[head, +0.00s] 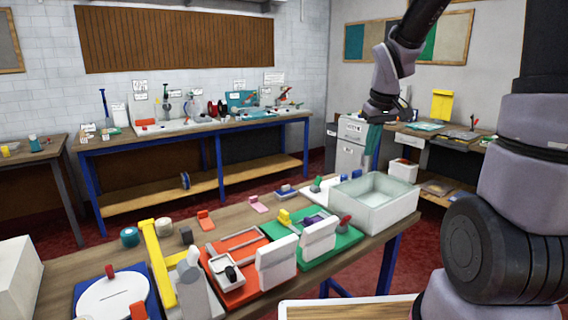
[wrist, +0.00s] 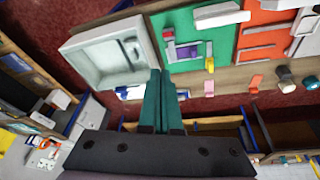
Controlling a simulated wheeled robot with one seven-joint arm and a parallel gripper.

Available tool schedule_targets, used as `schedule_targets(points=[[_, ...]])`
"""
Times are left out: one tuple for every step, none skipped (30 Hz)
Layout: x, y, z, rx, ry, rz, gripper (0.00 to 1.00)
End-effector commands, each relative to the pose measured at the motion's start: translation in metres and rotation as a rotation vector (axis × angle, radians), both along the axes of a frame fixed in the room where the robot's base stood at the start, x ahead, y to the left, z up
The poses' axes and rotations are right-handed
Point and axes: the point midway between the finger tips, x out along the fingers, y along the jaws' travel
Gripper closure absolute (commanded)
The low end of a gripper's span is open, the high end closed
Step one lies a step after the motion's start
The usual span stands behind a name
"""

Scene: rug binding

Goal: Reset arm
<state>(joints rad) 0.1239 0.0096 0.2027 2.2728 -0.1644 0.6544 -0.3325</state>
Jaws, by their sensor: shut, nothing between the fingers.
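My gripper (head: 372,142) hangs from my raised arm in the head view, its teal fingers pointing down. It is above and behind the workbench (head: 75,262), near the far side of the clear bin. In the wrist view my gripper (wrist: 161,78) shows two teal fingers side by side, shut, with nothing held. The fingers appear apart from everything on the bench.
A clear bin (head: 375,208) stands at the bench's right end, beside a green board (head: 340,246) and an orange board (head: 228,285). A yellow clamp (head: 157,262) stands farther left. A blue-legged table (head: 165,140) lies behind, across red floor.

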Motion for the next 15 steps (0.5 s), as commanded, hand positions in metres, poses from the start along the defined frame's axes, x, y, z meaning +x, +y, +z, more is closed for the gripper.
schedule_targets(points=[[-0.014, -0.001, 0.022, 0.013, -0.033, -0.048, 1.00], [-0.022, -0.002, 0.032, 0.025, -0.049, -0.079, 1.00], [-0.033, -0.003, 0.045, 0.043, -0.067, -0.122, 1.00], [-0.042, -0.003, 0.054, 0.056, -0.082, -0.149, 1.00], [-0.050, -0.003, 0.063, 0.073, -0.097, -0.180, 1.00], [-0.063, -0.003, 0.074, 0.097, -0.115, -0.218, 1.00], [-0.072, -0.003, 0.082, 0.114, -0.129, -0.247, 1.00], [-0.081, -0.003, 0.089, 0.135, -0.143, -0.276, 1.00], [-0.094, -0.003, 0.098, 0.165, -0.161, -0.311, 1.00], [-0.103, -0.002, 0.105, 0.187, -0.173, -0.336, 1.00], [-0.112, -0.002, 0.110, 0.209, -0.185, -0.361, 1.00], [-0.124, -0.001, 0.117, 0.240, -0.199, -0.391, 1.00], [-0.132, -0.001, 0.121, 0.263, -0.209, -0.412, 1.00], [-0.140, 0.000, 0.125, 0.285, -0.216, -0.431, 1.00], [-0.149, 0.000, 0.129, 0.312, -0.227, -0.451, 1.00]])
